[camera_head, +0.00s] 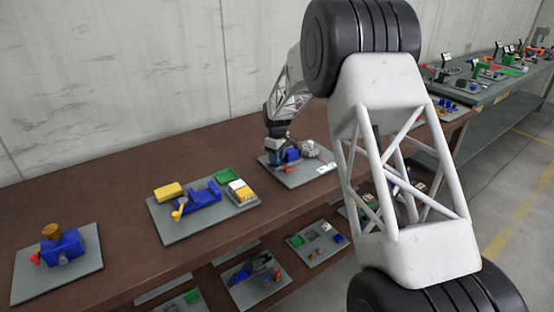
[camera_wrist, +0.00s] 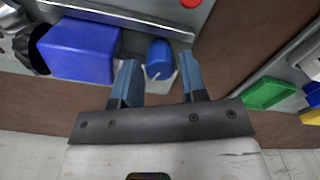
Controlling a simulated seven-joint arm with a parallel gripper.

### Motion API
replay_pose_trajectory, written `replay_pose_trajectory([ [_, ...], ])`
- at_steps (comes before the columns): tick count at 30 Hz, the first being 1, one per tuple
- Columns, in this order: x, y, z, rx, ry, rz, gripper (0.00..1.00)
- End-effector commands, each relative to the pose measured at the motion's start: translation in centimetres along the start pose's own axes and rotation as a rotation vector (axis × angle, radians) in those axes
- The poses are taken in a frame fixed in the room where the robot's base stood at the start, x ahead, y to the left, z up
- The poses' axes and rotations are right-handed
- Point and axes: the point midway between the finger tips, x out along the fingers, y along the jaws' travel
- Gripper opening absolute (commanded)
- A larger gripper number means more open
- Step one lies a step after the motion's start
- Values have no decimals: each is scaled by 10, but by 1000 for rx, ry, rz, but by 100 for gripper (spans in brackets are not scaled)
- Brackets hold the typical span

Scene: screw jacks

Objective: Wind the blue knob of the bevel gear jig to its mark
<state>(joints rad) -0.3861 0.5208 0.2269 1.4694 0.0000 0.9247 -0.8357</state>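The bevel gear jig stands on a grey plate (camera_head: 290,181) on the bench, under my gripper (camera_head: 276,158). Its blue block (camera_head: 292,154) also shows in the wrist view (camera_wrist: 78,50). The blue knob (camera_wrist: 159,58), short and round with a thin pale line on its near side, is right of the block. My gripper (camera_wrist: 157,66) is open, with one finger on each side of the knob and a visible gap on both sides. A dark, gear-like part (camera_wrist: 38,50) is at the left. In the head view my gripper hides the knob.
A red part (camera_head: 291,168) lies on the jig's plate. A neighbouring plate to the left carries a blue fixture (camera_head: 203,195), a yellow block (camera_head: 168,191) and a green tray (camera_head: 227,175). Another plate (camera_head: 84,271) stands farther left. Brown bench top is bare between the plates.

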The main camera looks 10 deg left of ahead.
Motion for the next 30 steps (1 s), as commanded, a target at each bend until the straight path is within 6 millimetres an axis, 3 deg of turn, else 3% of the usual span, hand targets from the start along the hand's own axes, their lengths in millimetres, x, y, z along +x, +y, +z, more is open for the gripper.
replay_pose_trajectory([
  [6, 12, 0, 0, 0, 0, 0, 39],
  [15, 13, 0, 0, 0, 0, 0, 39],
  [22, 13, 0, 0, 0, 0, 0, 5],
  [30, 13, 0, 0, 18, 0, 0, 5],
])
